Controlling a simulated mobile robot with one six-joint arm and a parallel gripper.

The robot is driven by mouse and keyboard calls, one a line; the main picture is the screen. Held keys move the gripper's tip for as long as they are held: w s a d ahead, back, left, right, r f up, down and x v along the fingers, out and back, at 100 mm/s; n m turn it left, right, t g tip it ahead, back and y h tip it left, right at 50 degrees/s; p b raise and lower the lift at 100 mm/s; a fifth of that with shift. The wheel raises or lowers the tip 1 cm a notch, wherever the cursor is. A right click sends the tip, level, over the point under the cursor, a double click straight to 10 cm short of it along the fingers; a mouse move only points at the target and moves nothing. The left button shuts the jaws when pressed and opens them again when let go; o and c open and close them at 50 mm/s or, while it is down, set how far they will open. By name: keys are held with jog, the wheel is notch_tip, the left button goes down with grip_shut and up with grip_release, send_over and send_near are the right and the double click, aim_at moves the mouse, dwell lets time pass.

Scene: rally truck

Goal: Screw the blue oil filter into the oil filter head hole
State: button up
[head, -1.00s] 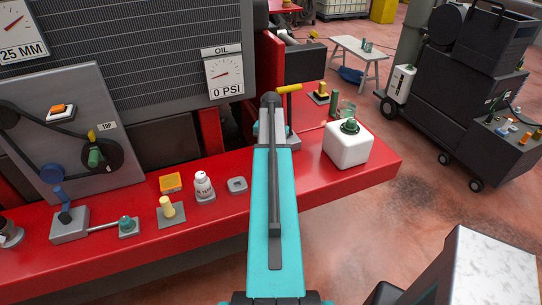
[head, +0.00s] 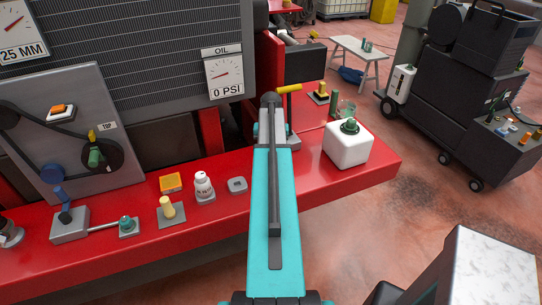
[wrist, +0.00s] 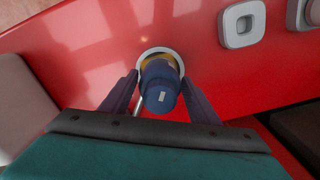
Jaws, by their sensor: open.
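The blue oil filter (wrist: 161,90) stands on the red surface in the wrist view, its blue end towards the camera. Its base sits within a pale round ring (wrist: 178,55) with a yellow-brown band inside. I take this ring for the oil filter head hole, but how deep the filter sits in it cannot be told. My gripper (wrist: 158,80) is open, with one dark finger on each side of the filter. Gaps show between fingers and filter. In the head view my arm hides the filter and the fingers.
The red bench (head: 225,219) holds a white bottle (head: 204,187), a yellow block (head: 170,182), a yellow-topped post (head: 168,208) and a grey square part (head: 237,185). That square part also shows in the wrist view (wrist: 241,24). A white canister (head: 348,146) stands right of my arm.

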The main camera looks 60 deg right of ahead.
dwell(0.4)
jog(key=shift+n, duration=1)
jog(key=c, duration=0.6)
jog(key=shift+o, duration=0.2)
jog(key=shift+m, duration=0.9)
